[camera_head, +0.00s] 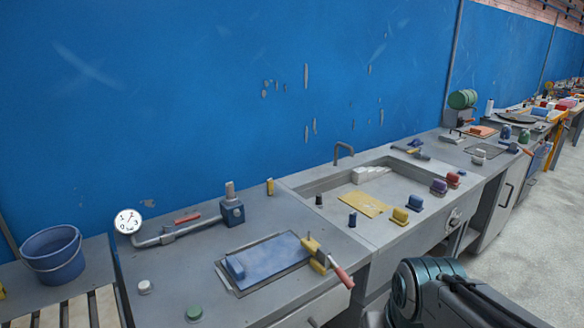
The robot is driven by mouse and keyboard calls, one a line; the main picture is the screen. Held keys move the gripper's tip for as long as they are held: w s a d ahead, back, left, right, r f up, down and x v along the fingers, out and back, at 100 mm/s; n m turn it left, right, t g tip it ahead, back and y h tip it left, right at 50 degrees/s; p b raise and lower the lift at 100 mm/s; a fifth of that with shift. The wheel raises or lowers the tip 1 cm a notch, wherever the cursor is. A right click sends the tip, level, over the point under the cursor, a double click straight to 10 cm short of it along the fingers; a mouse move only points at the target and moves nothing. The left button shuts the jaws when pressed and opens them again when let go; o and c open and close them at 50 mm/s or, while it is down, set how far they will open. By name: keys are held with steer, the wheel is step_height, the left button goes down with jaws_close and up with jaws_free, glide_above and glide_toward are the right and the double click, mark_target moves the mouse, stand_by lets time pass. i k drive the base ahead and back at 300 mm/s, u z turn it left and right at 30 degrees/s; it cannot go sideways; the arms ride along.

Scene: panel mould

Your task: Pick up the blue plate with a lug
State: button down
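The blue plate (272,257) lies flat in a grey shallow frame (226,283) on the left part of the bench. A raised blue lug (235,267) stands at its left end. A yellow clamp-like tool (318,256) with a red handle (343,276) sits at the plate's right edge; I cannot tell whether it presses on the plate. My dark arm shows at the lower right, apart from the plate. My gripper's fingers are not in view.
A dark blue valve block (232,212) with a pipe and a round gauge (128,221) stands behind the plate. A green button (194,313) and a white knob (144,287) are in front-left. A sunken basin (332,207) holding a yellow sheet (363,204) lies right.

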mark_target(249, 268)
steer(key=u, duration=0.25)
steer(key=i, duration=0.75)
steer(key=u, duration=0.45)
